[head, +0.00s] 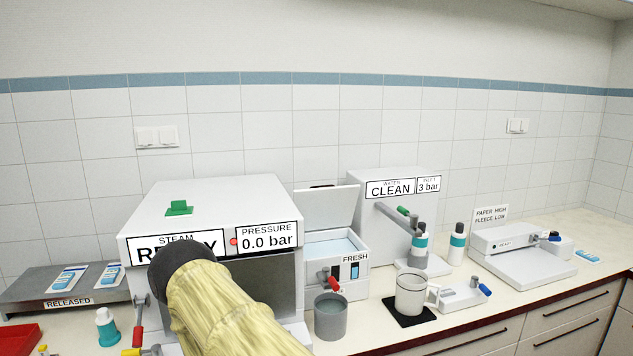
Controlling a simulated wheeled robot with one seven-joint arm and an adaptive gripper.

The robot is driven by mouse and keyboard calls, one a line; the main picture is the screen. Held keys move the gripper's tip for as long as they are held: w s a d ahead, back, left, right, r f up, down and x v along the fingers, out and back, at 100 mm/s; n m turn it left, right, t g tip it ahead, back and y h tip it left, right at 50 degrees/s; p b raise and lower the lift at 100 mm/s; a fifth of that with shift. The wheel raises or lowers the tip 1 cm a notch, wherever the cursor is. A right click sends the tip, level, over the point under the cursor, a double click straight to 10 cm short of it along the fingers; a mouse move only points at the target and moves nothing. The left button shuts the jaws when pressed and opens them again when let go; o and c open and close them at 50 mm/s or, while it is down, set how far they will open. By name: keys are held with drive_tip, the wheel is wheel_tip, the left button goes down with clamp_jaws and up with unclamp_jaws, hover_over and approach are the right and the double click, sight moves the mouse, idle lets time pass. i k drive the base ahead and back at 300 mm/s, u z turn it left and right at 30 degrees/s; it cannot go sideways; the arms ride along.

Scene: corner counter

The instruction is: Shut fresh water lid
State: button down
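The fresh water lid (328,207) is a pale panel standing raised at the back of the fresh water tank, leaning back, with a dark piece at its top edge. The white tank (318,266) is open, with pale blue water (333,246) inside. Its front bears a FRESH label (355,259), a blue level window and a red-handled tap. My arm, in a yellow sleeve with a dark rounded joint, crosses the lower left, in front of the steam unit and left of the tank. My gripper's fingers do not show.
The white steam unit (210,208) stands close left of the tank, reading 0.0 bar. The CLEAN water unit (372,217) stands close right, with bottles before it. A grey pot (331,318) sits below the tank's tap.

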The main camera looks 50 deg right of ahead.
sight(322, 207)
drive_tip(key=k, duration=0.15)
drive_tip(key=z, duration=0.95)
